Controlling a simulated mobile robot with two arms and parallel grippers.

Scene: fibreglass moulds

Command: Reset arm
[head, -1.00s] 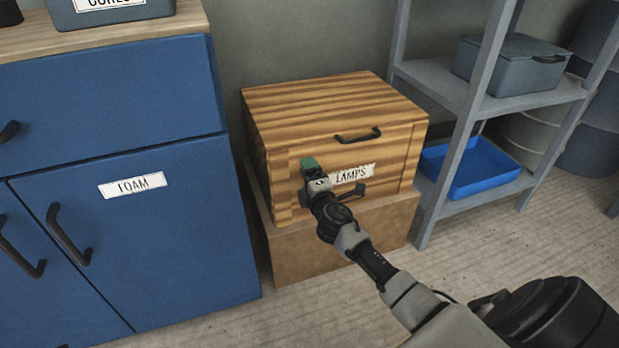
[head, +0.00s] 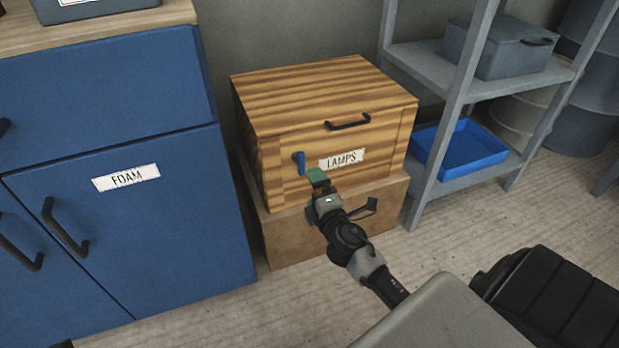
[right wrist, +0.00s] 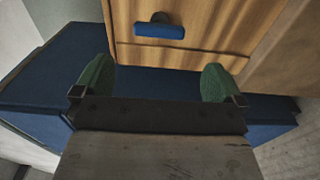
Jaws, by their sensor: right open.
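My right gripper (head: 317,178) reaches in from the lower right in the head view, in front of the wooden box labelled LAMPS (head: 280,165). In the right wrist view the gripper (right wrist: 158,84) has its two green fingertips wide apart with nothing between them. A blue latch handle (head: 300,163) on the box front stands upright in the head view, just above and left of the fingertips. It also shows in the right wrist view (right wrist: 159,30), beyond the fingers and apart from them. The box front looks closed. My left gripper is not in view.
The box sits on a brown plinth (head: 285,245). A blue cabinet labelled FOAM (head: 150,230) stands to the left. A grey shelf rack (head: 425,65) with a blue tray (head: 485,160) and a grey case (head: 500,55) stands to the right. The floor in front is clear.

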